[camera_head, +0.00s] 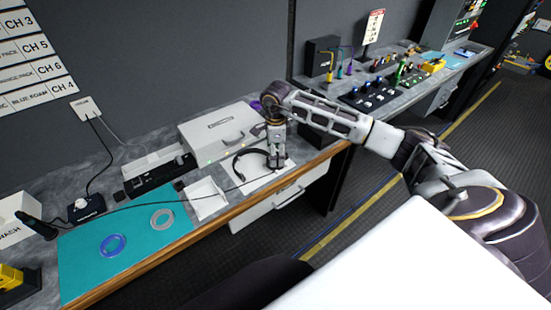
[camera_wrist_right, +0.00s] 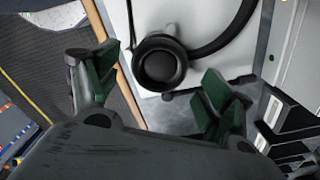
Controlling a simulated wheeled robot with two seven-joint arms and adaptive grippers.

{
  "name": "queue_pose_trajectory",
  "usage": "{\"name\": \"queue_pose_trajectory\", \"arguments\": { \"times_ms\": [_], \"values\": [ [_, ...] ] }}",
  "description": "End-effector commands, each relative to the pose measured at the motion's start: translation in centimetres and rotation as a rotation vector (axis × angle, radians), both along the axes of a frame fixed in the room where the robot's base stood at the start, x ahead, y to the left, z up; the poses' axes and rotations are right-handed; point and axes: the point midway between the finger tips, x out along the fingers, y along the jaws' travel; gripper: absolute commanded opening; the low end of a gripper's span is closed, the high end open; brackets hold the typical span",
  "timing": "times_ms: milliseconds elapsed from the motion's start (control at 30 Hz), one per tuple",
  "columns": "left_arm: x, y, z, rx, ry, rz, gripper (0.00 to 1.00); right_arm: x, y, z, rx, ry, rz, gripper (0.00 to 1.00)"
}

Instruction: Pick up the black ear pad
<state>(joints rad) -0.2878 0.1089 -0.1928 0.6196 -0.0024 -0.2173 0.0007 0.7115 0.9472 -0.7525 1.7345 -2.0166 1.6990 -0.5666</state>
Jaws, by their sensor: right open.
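In the right wrist view, the black ear pad (camera_wrist_right: 161,69) faces up as a round dark ring on the ear cup of a black headset, whose headband (camera_wrist_right: 222,32) curves away. The headset (camera_head: 237,161) lies on a white surface in the head view; its right end is hidden by my gripper. My right gripper (camera_head: 277,164) points down over that end. In the right wrist view my right gripper (camera_wrist_right: 159,75) is open, with green-padded fingers on either side of the ear pad and visible gaps. My left gripper is not in view.
A white box (camera_head: 218,132) stands behind the headset. A white tray (camera_head: 206,197) is to its left. A teal mat (camera_head: 80,275) holds a blue ring (camera_head: 113,245) and a grey ring (camera_head: 162,219). The wooden bench edge (camera_head: 235,207) is close in front.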

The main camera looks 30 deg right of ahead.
Motion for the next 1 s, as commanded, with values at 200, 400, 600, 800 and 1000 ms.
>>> {"name": "queue_pose_trajectory", "arguments": {
  "times_ms": [200, 400, 600, 800, 1000],
  "values": [
    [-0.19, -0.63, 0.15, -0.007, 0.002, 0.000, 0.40, -0.03, 0.01, -1.37, 0.000, 0.000, 0.001, 0.81],
    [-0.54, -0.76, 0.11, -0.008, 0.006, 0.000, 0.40, -0.02, 0.02, -1.44, 0.000, 0.000, 0.001, 0.81],
    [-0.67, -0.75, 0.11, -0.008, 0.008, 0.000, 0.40, -0.02, 0.03, -1.43, 0.000, 0.000, 0.001, 0.81],
    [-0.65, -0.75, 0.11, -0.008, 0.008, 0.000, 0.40, -0.02, 0.03, -1.42, 0.000, 0.000, 0.000, 0.63],
    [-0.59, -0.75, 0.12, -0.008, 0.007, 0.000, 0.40, -0.01, 0.03, -1.41, 0.000, 0.000, 0.000, 0.43]
  ]
}}
